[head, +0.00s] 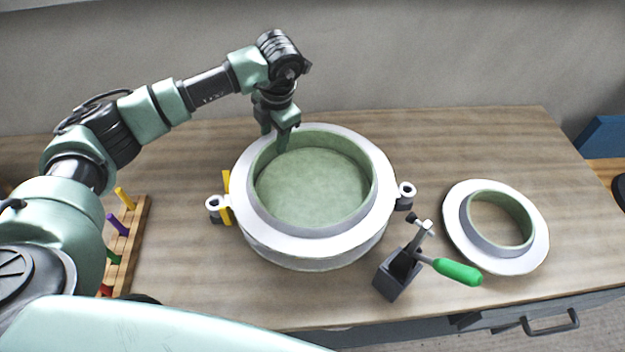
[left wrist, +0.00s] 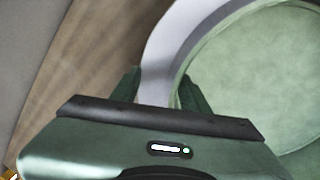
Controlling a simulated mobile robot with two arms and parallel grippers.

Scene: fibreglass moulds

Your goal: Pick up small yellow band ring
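A yellow piece (head: 227,198) stands upright at the left side of the round mould (head: 262,243), beside its left lug; I cannot tell whether it is a closed ring. A bit of yellow also shows at the lower left corner of the left wrist view. My left gripper (head: 275,134) points down at the mould's far left rim, away from the yellow piece. In the left wrist view its fingers (left wrist: 160,92) are apart, with the pale rim (left wrist: 160,60) showing between them. Contact with the rim cannot be told. My right gripper is not in view.
A toggle clamp with a green handle (head: 458,271) stands at the mould's front right. A flanged ring (head: 459,245) lies at the right. A wooden peg rack (head: 134,240) with coloured pegs is at the left. The back of the wooden table (head: 440,125) is clear.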

